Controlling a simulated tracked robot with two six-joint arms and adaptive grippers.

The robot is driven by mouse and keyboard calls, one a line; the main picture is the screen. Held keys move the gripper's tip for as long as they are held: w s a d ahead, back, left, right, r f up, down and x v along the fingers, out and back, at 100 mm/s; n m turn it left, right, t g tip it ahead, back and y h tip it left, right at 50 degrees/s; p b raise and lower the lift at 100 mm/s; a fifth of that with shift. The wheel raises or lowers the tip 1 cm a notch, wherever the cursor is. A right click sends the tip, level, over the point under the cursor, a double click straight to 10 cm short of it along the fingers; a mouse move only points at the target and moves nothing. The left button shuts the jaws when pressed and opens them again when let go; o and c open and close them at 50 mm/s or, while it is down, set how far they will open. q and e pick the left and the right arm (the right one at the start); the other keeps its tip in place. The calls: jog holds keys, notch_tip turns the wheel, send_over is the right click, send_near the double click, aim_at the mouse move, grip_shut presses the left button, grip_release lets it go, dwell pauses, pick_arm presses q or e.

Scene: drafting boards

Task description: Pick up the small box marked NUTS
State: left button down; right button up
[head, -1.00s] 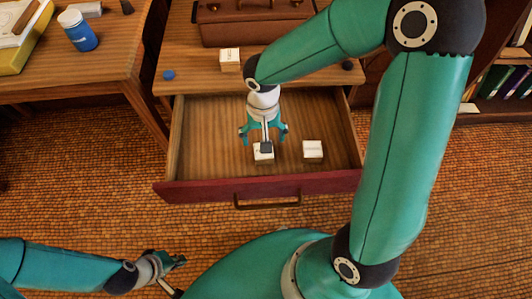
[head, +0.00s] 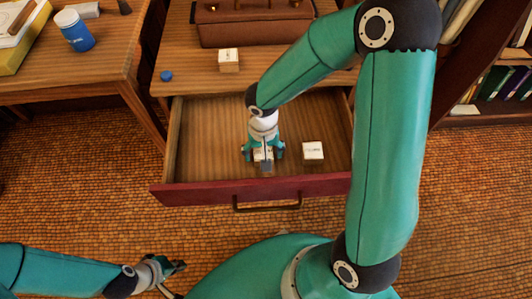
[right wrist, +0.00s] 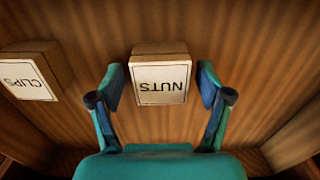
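The small box marked NUTS (right wrist: 160,85) lies in the open drawer, its white label facing up and upside down in the right wrist view. In the head view it is mostly hidden by my right gripper (head: 263,155). My right gripper, also in the right wrist view (right wrist: 160,90), is open, with one finger on each side of the box and a visible gap to both sides. A similar box marked CLIPS (right wrist: 32,72) lies beside it, also in the head view (head: 313,151). My left gripper (head: 174,275) appears open and empty, low in front of the drawer.
The wooden drawer has a dark red front (head: 200,192). On the desk above stand a third small box (head: 229,60), a brown case (head: 255,24) and a blue cap-like object (head: 166,76). A blue jar (head: 75,32) stands on the left table. The drawer's left part is clear.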

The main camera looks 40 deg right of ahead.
jog(key=c, duration=1)
